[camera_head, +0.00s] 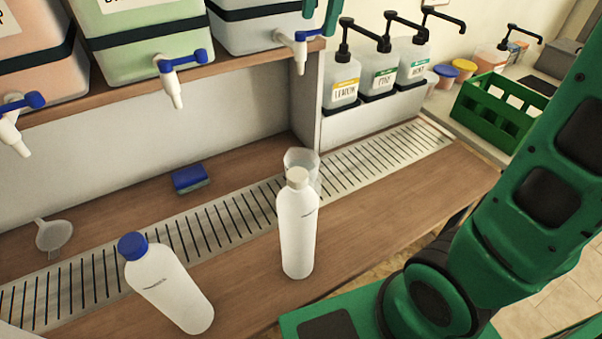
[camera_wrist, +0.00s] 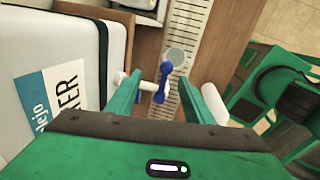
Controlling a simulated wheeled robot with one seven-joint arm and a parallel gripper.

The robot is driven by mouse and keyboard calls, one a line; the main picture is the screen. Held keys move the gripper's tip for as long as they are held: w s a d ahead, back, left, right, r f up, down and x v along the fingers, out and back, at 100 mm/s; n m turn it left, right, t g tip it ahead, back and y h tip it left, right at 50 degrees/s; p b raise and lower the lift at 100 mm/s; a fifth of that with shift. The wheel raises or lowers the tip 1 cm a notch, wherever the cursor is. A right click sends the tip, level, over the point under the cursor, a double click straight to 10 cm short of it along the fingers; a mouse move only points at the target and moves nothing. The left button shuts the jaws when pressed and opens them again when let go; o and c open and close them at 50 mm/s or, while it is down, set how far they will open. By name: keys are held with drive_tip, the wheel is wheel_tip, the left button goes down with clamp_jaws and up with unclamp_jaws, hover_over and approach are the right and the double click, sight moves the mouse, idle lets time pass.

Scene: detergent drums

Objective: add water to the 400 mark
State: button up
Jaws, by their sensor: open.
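The water drum (camera_head: 262,28) stands on the shelf, its label partly readable as "TER" in the wrist view (camera_wrist: 88,70). Its white tap with a blue lever (camera_head: 299,37) also shows in the wrist view (camera_wrist: 164,80), between my fingers. My gripper (camera_wrist: 160,74) is open around the tap lever, with gaps visible on both sides; its green fingers show at the top of the head view (camera_head: 322,14). A clear cup (camera_head: 302,158) stands on the drain grate below the tap, partly hidden by a white bottle; it also shows in the wrist view (camera_wrist: 176,56). Its marks and any water level are not readable.
A cream-capped white bottle (camera_head: 297,230) stands before the cup; a blue-capped one (camera_head: 170,290) stands left. A sponge (camera_head: 190,179) and funnel (camera_head: 54,236) lie by the grate (camera_head: 225,220). Pump bottles (camera_head: 385,70) and a green crate (camera_head: 498,108) stand right.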

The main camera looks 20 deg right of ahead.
drive_tip(key=shift+s+d+r, duration=0.1)
drive_tip(key=shift+s+r, duration=0.05)
drive_tip(key=shift+r, duration=0.75)
drive_tip(key=shift+s+r, duration=0.1)
drive_tip(key=shift+r, duration=0.75)
drive_tip(key=shift+s+r, duration=0.75)
drive_tip(key=shift+r, duration=4.65)
drive_tip(key=s+d+f+m+g, duration=0.1)
drive_tip(key=s+d+f+m, duration=0.3)
drive_tip(key=d+f+m, duration=0.4)
drive_tip(key=s+d+f+m, duration=0.4)
drive_tip(key=d+f+m, duration=0.1)
drive_tip(key=f, duration=0.5)
drive_tip(key=s+d+f+m, duration=0.2)
drive_tip(key=s+f+m, duration=0.5)
drive_tip(key=s+f, duration=0.2)
drive_tip(key=s+d+f+m+g, duration=0.1)
drive_tip(key=s+f+m, duration=0.6)
drive_tip(key=s+f, duration=0.2)
drive_tip(key=shift+s+d+f, duration=0.35)
drive_tip(key=shift+s+f, duration=0.05)
drive_tip(key=shift+f, duration=0.4)
